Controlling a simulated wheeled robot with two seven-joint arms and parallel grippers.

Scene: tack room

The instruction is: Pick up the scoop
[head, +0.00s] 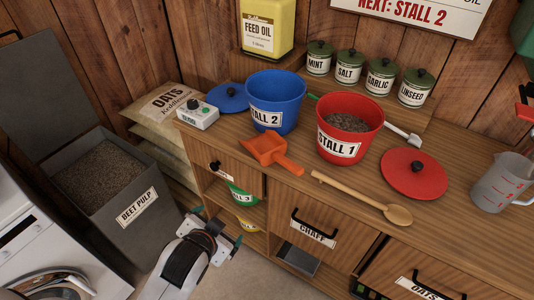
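The orange scoop (272,150) lies on the wooden counter, in front of the blue "STALL 2" bucket and left of the red "STALL 1" bucket. Its short handle points to the right, near the counter's front edge. My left gripper (219,227) is below counter height, in front of the cabinet and lower left of the scoop. Its two fingertips look spread apart with nothing between them. My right gripper is not in view.
The blue bucket (275,103) and red bucket (347,130) stand close behind the scoop. A wooden spoon (365,196) lies to its right. A small white device (197,114) sits at the counter's left end. The beet pulp bin (140,210) stands left of my arm.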

